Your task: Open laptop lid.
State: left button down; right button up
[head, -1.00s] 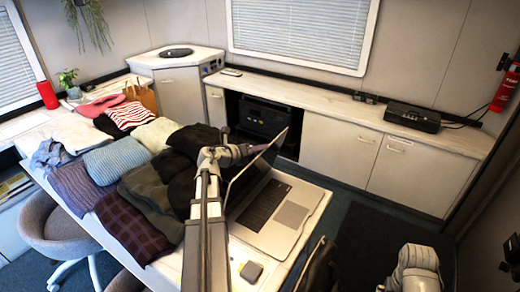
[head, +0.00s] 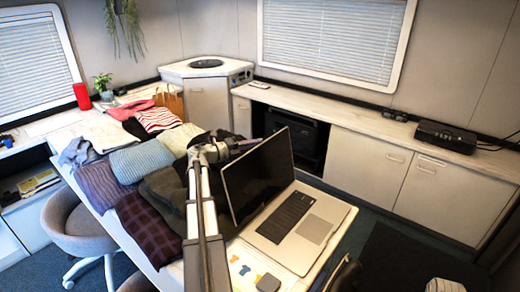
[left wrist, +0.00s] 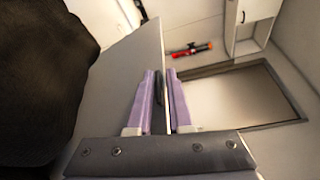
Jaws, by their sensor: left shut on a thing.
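The silver laptop (head: 297,222) sits near the right end of the white table. Its lid (head: 258,178) stands raised, with the dark screen showing above the keyboard. My left gripper (head: 236,147) is at the lid's upper left edge. In the left wrist view its two lilac fingers (left wrist: 165,100) are on either side of the thin lid (left wrist: 131,82), shut on its edge. My right gripper cannot be made out; only a pale part of my right arm shows at the bottom right of the head view.
Folded clothes (head: 140,161) cover the table left of the laptop, close to my left arm. A dark mouse (head: 268,283) lies at the front. A grey chair (head: 85,232) stands at left. A long counter (head: 345,116) runs along the back wall.

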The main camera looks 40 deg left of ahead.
pick_arm(q)
jog(key=shift+f, duration=0.1)
jog(key=c, duration=0.9)
grip_release()
jog(key=shift+p+v, duration=0.35)
jog(key=shift+v, duration=3.6)
